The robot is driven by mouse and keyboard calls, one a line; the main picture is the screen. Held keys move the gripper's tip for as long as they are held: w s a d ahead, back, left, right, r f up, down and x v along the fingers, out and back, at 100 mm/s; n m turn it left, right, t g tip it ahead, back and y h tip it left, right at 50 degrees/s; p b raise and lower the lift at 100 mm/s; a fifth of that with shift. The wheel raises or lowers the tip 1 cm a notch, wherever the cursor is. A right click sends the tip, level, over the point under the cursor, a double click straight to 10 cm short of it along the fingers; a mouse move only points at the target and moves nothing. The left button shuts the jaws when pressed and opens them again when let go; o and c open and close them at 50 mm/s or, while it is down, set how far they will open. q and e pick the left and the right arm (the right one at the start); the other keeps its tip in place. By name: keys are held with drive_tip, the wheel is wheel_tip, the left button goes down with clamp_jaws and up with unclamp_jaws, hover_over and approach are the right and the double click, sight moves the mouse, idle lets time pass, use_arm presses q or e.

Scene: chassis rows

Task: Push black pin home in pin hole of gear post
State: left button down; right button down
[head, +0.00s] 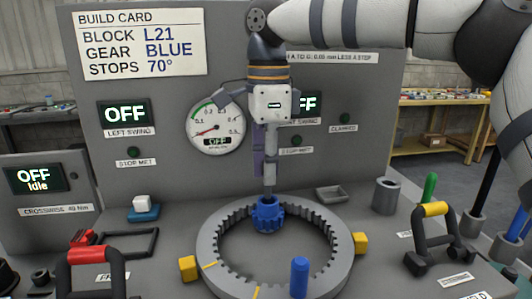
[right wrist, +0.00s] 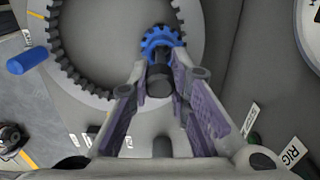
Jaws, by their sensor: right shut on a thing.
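My right gripper (head: 268,188) points straight down over the blue gear (head: 267,214), its fingertips just above the gear's hub. In the right wrist view its fingers (right wrist: 160,72) close around a short black cylinder, the black pin (right wrist: 160,84), right by the toothed blue gear (right wrist: 160,42). The gear sits at the far inner side of the grey toothed ring (head: 212,246). The gear post and its pin hole are hidden under the gripper, so I cannot tell how deep the pin sits. My left gripper is not in view.
A blue cylinder (head: 299,277) stands at the ring's near side. Yellow blocks (head: 188,268) (head: 360,242) flank the ring. A grey panel with gauge (head: 215,127) rises close behind the gripper. Handled tools (head: 434,232) stand right, and a grey cup (head: 386,196) stands behind them.

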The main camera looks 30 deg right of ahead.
sight(267, 197)
drive_tip(key=shift+w+f, duration=0.1)
drive_tip(key=shift+f, duration=0.5)
drive_tip(key=shift+w, duration=0.1)
drive_tip(key=shift+f, duration=1.2)
idle(0.5)
drive_tip(key=shift+f, duration=0.55)
drive_tip(key=c, duration=1.4)
unclamp_jaws()
wheel_tip(267, 197, up, 12)
